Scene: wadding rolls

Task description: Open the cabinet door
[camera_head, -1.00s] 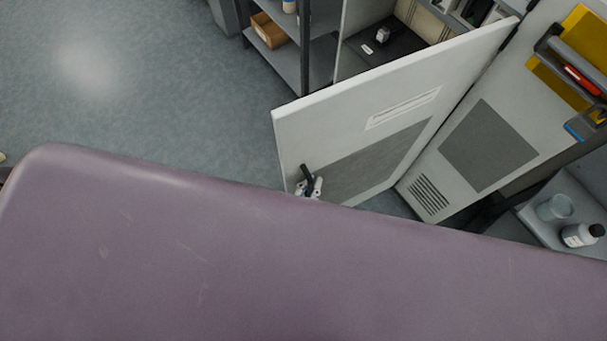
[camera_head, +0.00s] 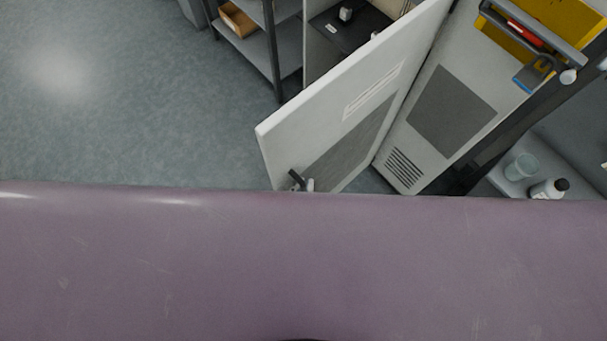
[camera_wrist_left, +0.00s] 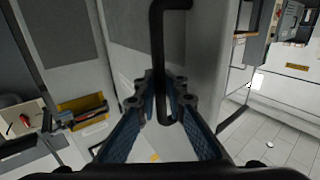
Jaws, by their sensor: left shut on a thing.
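The white cabinet door (camera_head: 330,113) stands open in the head view, swung out from the cabinet. Its black handle (camera_head: 296,178) sits near the free edge, low in that view. My left gripper (camera_head: 310,185) is at the handle, and only a small part of it shows above a purple edge. In the left wrist view the black bar handle (camera_wrist_left: 157,45) runs down between the blue-padded fingers of my left gripper (camera_wrist_left: 162,95), which is shut on it. My right gripper is in neither view.
A large purple surface (camera_head: 300,260) fills the lower half of the head view and hides my arms. A dark shelf rack (camera_head: 260,55) stands beyond the door. A bottle (camera_head: 549,188) and a beaker (camera_head: 521,166) stand at right. Open floor (camera_head: 110,110) lies at left.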

